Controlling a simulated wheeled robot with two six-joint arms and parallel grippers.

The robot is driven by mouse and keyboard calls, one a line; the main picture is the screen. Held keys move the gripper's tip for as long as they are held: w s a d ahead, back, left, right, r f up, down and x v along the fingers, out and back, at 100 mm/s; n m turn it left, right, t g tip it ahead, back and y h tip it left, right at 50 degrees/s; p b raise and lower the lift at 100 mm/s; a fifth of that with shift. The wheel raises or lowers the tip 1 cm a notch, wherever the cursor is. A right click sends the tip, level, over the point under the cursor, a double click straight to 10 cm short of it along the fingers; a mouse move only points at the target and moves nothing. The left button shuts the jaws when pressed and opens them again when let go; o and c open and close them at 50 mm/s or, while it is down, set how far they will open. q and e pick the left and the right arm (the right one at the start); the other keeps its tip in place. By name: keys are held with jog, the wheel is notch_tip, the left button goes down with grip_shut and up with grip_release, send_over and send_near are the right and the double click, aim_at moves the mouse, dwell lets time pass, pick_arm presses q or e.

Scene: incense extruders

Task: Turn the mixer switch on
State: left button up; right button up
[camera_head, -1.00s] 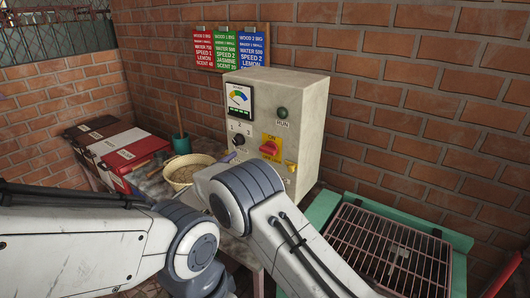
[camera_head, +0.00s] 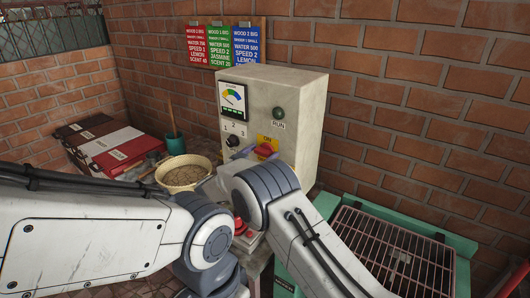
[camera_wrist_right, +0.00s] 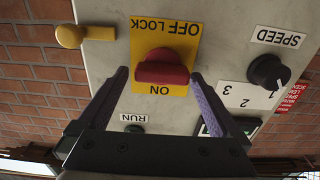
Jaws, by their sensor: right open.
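The mixer switch is a red knob (camera_head: 266,150) on a yellow plate on the front of the grey control box (camera_head: 300,100). In the right wrist view the red knob (camera_wrist_right: 162,68) appears upside down, between the "OFF LOCK" and "ON" labels. My right gripper (camera_wrist_right: 160,85) is open, with its purple fingers on either side of the knob and no clear grip on it. In the head view the right gripper (camera_head: 256,156) is partly hidden by my arm. The lower part of the switch plate is also hidden there. My left gripper is out of view.
The box also carries a black speed dial (camera_head: 232,142), a green run lamp (camera_head: 278,113) and a yellow knob (camera_wrist_right: 70,36). A bowl of brown material (camera_head: 184,174) stands to the left. A green-framed rack (camera_head: 390,250) is at the right.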

jog(key=shift+a, duration=0.2)
jog(key=c, duration=1.2)
jog(key=shift+f+m+b, duration=0.15)
jog(key=shift+m+b, duration=0.25)
jog(key=shift+b, duration=0.45)
jog(key=shift+s+d+f+m+b, duration=0.1)
jog(key=shift+m+b, duration=2.75)
jog(key=shift+b, duration=0.6)
jog(key=shift+s+d+f+m+b, duration=0.1)
jog(key=shift+m+b, duration=2.7)
jog(key=shift+b, duration=0.7)
jog(key=shift+d+f+m+b, duration=0.1)
jog(key=shift+m+b, duration=2.75)
jog(key=shift+b, duration=0.6)
jog(key=shift+r, duration=0.1)
jog(key=o, duration=1.2)
